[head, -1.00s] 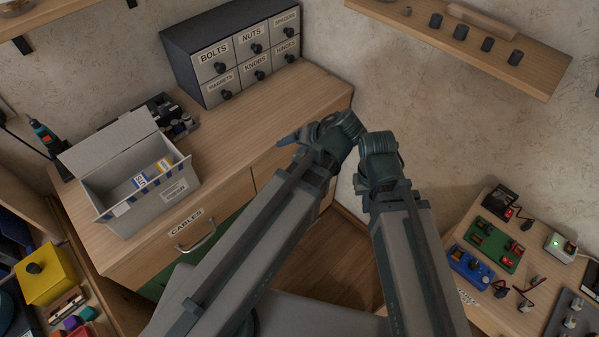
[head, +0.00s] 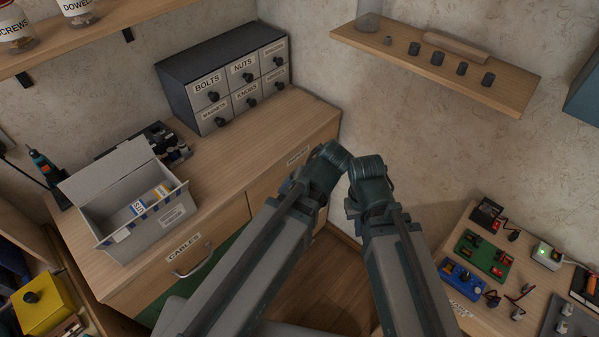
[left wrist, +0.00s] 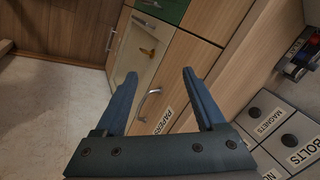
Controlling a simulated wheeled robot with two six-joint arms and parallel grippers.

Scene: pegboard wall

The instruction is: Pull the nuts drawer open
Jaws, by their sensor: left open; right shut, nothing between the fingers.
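The nuts drawer (head: 242,70) is the top middle drawer of a small dark cabinet (head: 188,80) at the back of the wooden counter. It looks shut, with a dark round knob (head: 247,77) below its label. My left gripper is hidden behind its own wrist in the head view. In the left wrist view my left gripper (left wrist: 160,85) is open and empty, with the cabinet's bolts and magnets drawers at lower right, apart from the fingers. My right gripper (head: 351,208) is shut and empty, low at the middle right, far from the cabinet, and mostly hidden by its wrist.
A grey open bin (head: 165,222) stands on the counter (head: 215,165), left of my arms. A wall shelf (head: 490,88) holds several dark pegs. A lower table at right holds coloured boards. The counter before the cabinet is clear.

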